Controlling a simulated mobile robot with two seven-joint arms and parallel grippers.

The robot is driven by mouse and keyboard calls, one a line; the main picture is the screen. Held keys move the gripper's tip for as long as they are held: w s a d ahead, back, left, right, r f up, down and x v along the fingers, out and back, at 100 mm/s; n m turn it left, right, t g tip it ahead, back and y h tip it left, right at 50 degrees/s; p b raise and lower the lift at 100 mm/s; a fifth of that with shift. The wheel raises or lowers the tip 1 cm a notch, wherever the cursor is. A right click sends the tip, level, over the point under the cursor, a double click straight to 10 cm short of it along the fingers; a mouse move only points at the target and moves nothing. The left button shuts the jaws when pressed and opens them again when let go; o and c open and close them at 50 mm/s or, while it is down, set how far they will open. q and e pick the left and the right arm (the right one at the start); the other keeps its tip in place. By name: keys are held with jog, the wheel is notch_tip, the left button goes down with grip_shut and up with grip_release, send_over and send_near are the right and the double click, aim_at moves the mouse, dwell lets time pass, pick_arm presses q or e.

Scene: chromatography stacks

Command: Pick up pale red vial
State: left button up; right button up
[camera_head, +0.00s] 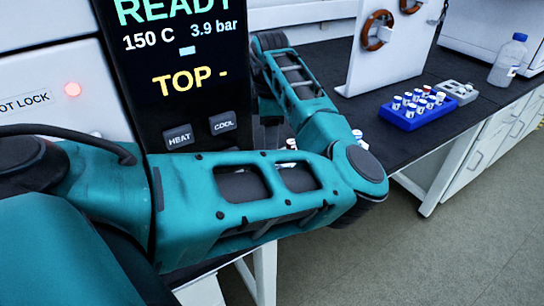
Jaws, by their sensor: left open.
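My left arm crosses the view and folds back at the elbow. My left gripper (268,122) hangs dark beside the black panel, largely hidden behind my own forearm; it is open, and I see nothing between its fingers. Small white-capped vials (291,144) show partly behind my arm, and another vial top (357,133) shows just past the forearm. Several small vials stand in a blue rack (398,120) on the dark bench to the right, well apart from the gripper. I cannot tell which vial is the pale red one. My right gripper is not in view.
A black panel (185,90) reading READY stands close at left. A grey rack (466,92) and a clear bottle (508,62) stand behind the blue rack. A white panel with copper-coloured rings (378,31) rises at the back. The dark bench (425,150) has bare room at its front.

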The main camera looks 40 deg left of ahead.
pick_arm(q)
jog(key=f, duration=0.1)
jog(key=f+b, duration=0.1)
jog(key=f, duration=0.3)
jog(key=shift+w, duration=0.25)
jog(key=shift+c, duration=0.4)
grip_shut()
